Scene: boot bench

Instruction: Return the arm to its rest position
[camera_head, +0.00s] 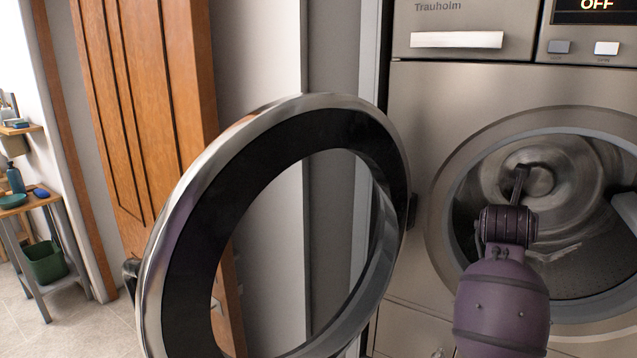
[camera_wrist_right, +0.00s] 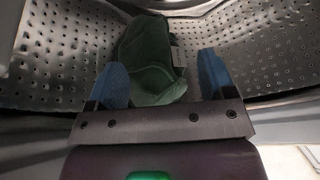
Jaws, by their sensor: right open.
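The right arm, in purple and black, reaches toward the round opening of the washing machine (camera_head: 415,160) in the head view. In the right wrist view my right gripper (camera_wrist_right: 161,72) is open, its two blue fingers spread apart inside the perforated steel drum (camera_wrist_right: 65,60). A dark green cloth item (camera_wrist_right: 150,60) lies on the drum wall beyond and between the fingers. I cannot tell whether the fingers touch it. In the head view the right gripper's fingers cannot be made out. My left gripper is not in view.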

